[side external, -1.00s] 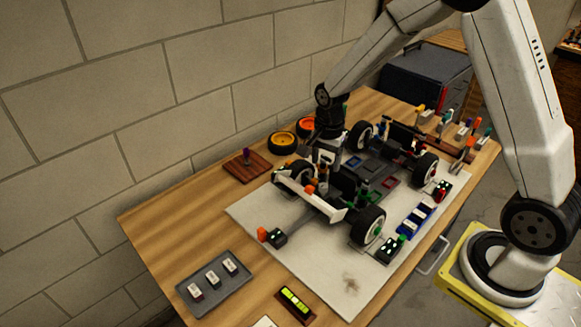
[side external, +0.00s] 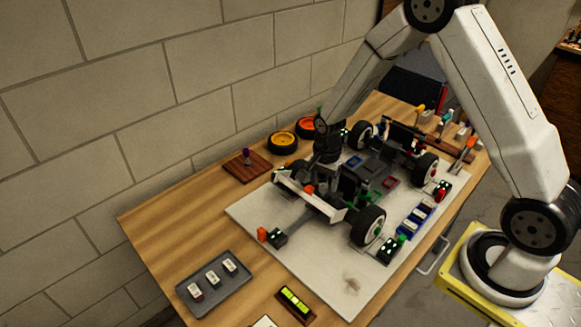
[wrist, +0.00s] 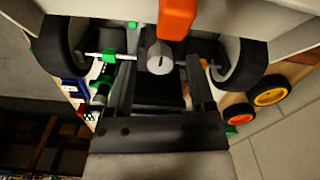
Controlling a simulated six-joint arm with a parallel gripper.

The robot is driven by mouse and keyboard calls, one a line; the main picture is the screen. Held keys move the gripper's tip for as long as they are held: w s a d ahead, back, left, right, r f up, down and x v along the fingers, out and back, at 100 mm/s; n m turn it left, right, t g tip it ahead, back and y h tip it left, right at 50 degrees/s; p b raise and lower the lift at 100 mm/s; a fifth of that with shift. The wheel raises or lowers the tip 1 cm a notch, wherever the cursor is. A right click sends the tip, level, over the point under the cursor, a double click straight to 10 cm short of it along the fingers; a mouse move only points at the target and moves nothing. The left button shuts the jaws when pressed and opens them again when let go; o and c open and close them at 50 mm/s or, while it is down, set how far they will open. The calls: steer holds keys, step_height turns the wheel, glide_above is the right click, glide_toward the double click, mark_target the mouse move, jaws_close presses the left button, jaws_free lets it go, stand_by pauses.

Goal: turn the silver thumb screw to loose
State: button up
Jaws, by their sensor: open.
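A round silver-grey knob with a dark slot (wrist: 160,58), which looks like the thumb screw, sits at the middle of the car's axle area in the wrist view. My gripper (wrist: 161,66) is open, with one dark finger on each side of the knob. I cannot tell whether the fingers touch it. An orange part (wrist: 177,16) stands just beyond the knob. In the side view my gripper is down at the winged end of the racecar (side external: 330,208), and its fingertips and the screw are hidden there.
Tyres (wrist: 68,48) flank the knob. A green part (wrist: 108,58) lies beside the left finger. Loose orange-hubbed wheels (side external: 283,141), a grey tray (side external: 215,285) and a spirit level (side external: 295,304) lie on the table.

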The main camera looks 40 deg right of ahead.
steer(key=shift+f, duration=0.4)
jaws_close()
steer(key=shift+n, duration=3.1)
